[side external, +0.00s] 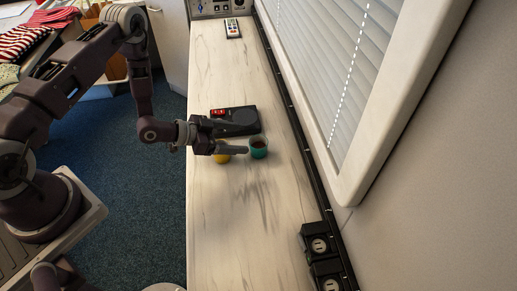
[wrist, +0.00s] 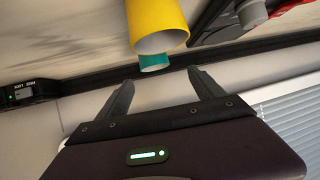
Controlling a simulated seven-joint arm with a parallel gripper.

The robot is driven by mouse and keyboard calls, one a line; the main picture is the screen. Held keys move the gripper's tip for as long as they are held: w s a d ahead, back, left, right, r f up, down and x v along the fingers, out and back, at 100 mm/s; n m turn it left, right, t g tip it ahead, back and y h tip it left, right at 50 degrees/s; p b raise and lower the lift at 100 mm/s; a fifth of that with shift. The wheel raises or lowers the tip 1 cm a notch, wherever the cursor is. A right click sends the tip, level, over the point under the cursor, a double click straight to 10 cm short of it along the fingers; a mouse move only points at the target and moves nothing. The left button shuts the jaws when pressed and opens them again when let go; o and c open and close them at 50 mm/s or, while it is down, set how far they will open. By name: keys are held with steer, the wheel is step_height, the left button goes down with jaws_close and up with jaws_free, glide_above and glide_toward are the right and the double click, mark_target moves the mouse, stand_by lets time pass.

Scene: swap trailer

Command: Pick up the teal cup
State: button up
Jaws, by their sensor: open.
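The teal cup (side external: 259,150) stands on the pale counter (side external: 222,225), with something dark inside it. My gripper (side external: 240,149) is just left of the teal cup in the side view, fingers pointing toward it. The yellow cup (side external: 221,159) shows only partly, below my gripper. In the wrist view my gripper (wrist: 163,86) is open, its two fingers apart with nothing between them. There the yellow cup (wrist: 156,25) is large and covers most of the teal cup (wrist: 154,63). I cannot tell whether a finger touches either cup.
A black device (side external: 236,121) with red switches lies on the counter just behind my gripper. A remote (side external: 233,28) lies at the far end. Black sockets (side external: 320,248) and a black strip line the wall at right. The near counter is clear.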

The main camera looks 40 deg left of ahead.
mark_target(266, 143)
steer(key=shift+s+d+f, duration=0.3)
steer(key=shift+s+f, duration=0.1)
steer(key=shift+f, duration=0.05)
steer(key=shift+w+d+f, duration=0.2)
steer(key=shift+d, duration=0.05)
steer(key=x, duration=0.6)
steer(key=shift+w, duration=0.25)
steer(key=shift+r, duration=0.1)
steer(key=c, duration=1.6)
